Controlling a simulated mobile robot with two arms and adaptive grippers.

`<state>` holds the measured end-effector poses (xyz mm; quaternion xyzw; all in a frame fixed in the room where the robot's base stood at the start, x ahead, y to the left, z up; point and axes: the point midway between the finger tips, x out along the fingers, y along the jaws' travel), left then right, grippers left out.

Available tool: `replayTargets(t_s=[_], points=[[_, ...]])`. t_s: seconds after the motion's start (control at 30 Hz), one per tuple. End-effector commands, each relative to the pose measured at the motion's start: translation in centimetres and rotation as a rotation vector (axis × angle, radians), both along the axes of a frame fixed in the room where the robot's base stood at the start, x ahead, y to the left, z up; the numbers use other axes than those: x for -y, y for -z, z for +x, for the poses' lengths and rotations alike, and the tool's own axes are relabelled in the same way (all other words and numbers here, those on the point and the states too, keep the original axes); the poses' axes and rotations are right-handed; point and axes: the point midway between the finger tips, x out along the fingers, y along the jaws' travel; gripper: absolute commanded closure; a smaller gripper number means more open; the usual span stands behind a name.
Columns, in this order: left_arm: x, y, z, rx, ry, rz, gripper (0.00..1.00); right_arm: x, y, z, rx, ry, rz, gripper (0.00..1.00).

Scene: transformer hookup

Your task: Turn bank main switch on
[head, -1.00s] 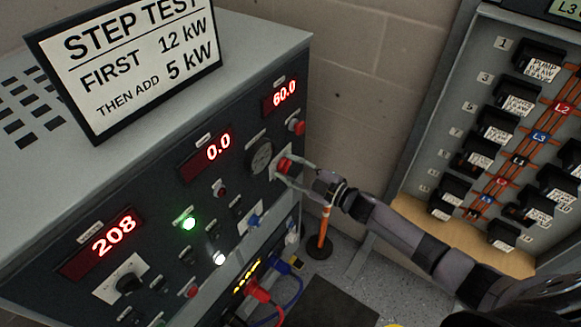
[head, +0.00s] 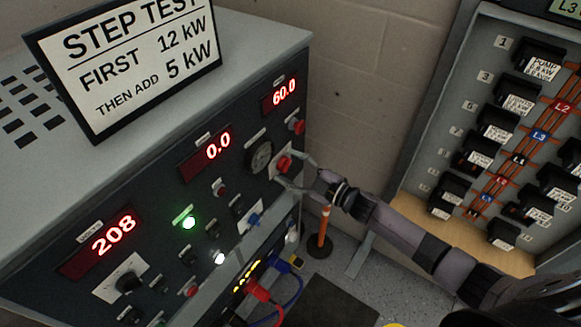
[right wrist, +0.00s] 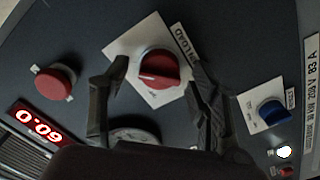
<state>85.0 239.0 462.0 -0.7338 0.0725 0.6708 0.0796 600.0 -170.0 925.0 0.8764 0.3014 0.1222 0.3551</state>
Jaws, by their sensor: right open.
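The red rotary switch (head: 283,164) sits on a white plate at the right end of the dark panel front. In the right wrist view the red knob (right wrist: 160,67) shows a short white pointer mark, and a label partly reading "LOAD" runs beside it. I cannot tell for certain that this is the bank main switch. My right gripper (head: 296,170) is open in front of this knob. In the right wrist view its fingers (right wrist: 157,72) stand on either side of the knob with gaps. My left gripper is out of view.
A red push button (head: 297,126) and a dial gauge (head: 260,157) are close to the knob. A blue knob (head: 254,219) is below it. Red displays read 208, 0.0 and 60.0. Green (head: 189,221) and white (head: 219,257) lamps glow. A breaker panel (head: 425,150) stands right.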

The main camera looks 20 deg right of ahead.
Motion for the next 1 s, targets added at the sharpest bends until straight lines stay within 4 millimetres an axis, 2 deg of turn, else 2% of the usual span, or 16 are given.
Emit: replayTargets(t_s=[0.53,0.73,1.0], points=[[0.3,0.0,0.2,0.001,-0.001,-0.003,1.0,6.2,0.2,-8.0,-0.003,0.0,-0.003,0.44],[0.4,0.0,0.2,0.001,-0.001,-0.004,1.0,7.2,0.1,-9.2,-0.002,-0.001,-0.001,0.44],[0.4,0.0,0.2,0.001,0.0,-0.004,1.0,7.2,0.0,-9.3,-0.001,0.0,-0.001,0.44]])
